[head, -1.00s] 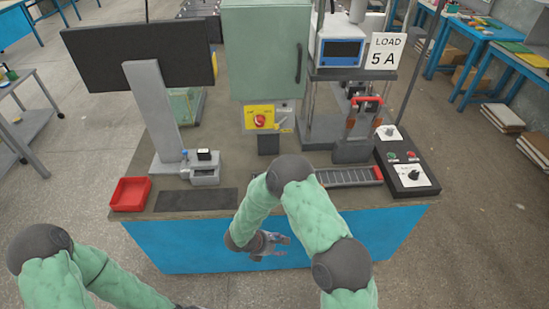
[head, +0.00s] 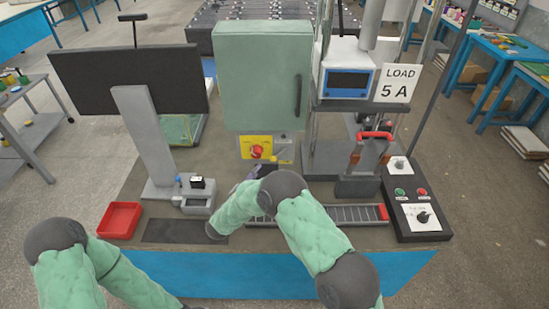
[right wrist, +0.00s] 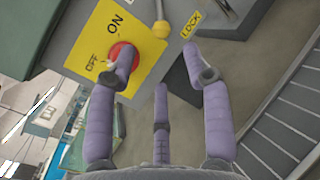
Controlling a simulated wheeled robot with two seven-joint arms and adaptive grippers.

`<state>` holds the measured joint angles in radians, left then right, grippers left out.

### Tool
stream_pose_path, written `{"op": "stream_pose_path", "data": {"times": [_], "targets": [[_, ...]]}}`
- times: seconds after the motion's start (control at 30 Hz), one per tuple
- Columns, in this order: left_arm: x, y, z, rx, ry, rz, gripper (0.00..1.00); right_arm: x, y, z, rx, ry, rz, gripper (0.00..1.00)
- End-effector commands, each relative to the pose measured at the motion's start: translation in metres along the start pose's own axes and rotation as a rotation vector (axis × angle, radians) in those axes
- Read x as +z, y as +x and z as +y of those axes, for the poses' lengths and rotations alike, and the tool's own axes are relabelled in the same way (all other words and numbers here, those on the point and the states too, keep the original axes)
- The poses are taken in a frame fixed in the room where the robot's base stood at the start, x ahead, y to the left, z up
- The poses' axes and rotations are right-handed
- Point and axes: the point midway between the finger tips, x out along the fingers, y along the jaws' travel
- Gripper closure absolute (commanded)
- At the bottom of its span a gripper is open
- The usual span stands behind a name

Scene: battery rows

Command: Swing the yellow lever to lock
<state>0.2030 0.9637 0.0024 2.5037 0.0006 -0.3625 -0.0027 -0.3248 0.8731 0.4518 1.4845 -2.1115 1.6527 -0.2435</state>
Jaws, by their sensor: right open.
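The yellow lever shows its round knob (right wrist: 161,29) at the top of the right wrist view, between the ON/OFF plate and the yellow LOCK label (right wrist: 190,24). In the head view the lever (head: 274,158) is small, right of the red switch (head: 257,152) under the green cabinet. The red switch (right wrist: 122,55) also shows in the wrist view, overlapped by a fingertip. My right gripper (right wrist: 160,75) has its purple fingers spread and empty, below the knob in the picture and apart from it. In the head view my forearm mostly hides it.
The green cabinet (head: 262,75) stands above the switch panel. A slotted rail (right wrist: 285,135) lies to the right in the wrist view. A red tray (head: 120,220) and a dark mat (head: 185,231) lie at left. A control box (head: 419,215) stands at right.

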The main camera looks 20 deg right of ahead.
Motion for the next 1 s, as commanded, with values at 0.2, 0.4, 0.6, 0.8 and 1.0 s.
{"op": "stream_pose_path", "data": {"times": [0.2, 0.4, 0.6, 0.8, 1.0], "targets": [[0.000, 0.007, -0.002, 0.000, 0.000, 0.000, 0.60, -0.001, 0.040, -0.003, -0.005, 0.000, -0.001, 0.50], [-0.001, 0.011, -0.004, 0.000, 0.000, 0.000, 0.60, -0.001, 0.072, -0.003, -0.005, 0.000, 0.000, 0.50], [-0.001, 0.014, -0.005, 0.000, 0.000, 0.000, 0.60, -0.001, 0.090, -0.002, -0.003, -0.001, 0.001, 0.50], [-0.001, 0.014, -0.005, 0.000, 0.000, 0.000, 0.60, -0.001, 0.095, -0.002, -0.003, -0.001, 0.001, 0.50], [-0.001, 0.014, -0.005, 0.000, 0.000, 0.000, 0.60, -0.001, 0.094, -0.002, -0.003, -0.001, 0.001, 0.58]]}}
